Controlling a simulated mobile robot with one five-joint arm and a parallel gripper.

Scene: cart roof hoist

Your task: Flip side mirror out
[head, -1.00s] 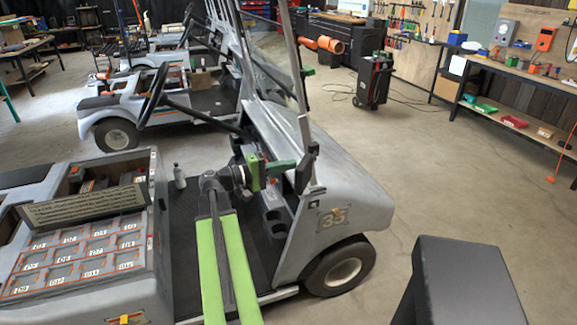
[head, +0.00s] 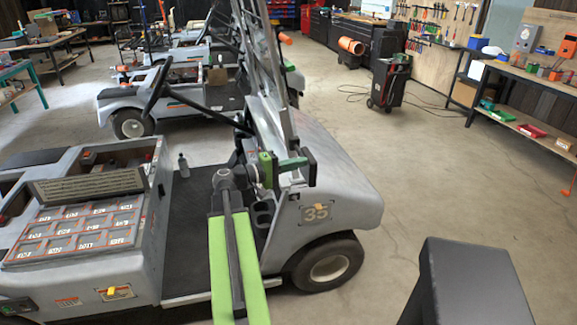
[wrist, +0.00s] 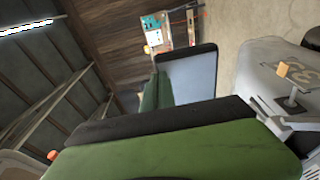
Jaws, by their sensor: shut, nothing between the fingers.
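The side mirror (head: 311,168) is a dark, narrow shape at the front edge of the grey cart (head: 335,205), beside the windshield post. In the wrist view its pale blue-grey glass (wrist: 188,78) faces the camera inside a black frame. My green gripper (head: 290,164) reaches from the left to the mirror, its tip overlapping the mirror's edge. It is shut with nothing held. In the wrist view a green finger (wrist: 154,94) stands at the glass's left side. I cannot tell whether they touch. A large green and black finger part hides the mirror's lower edge.
The windshield post (head: 287,105) rises just behind my gripper. A storage box with labelled compartments (head: 75,235) is at left. A black padded block (head: 470,285) stands at lower right. Floor between cart and workbench (head: 530,130) is open.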

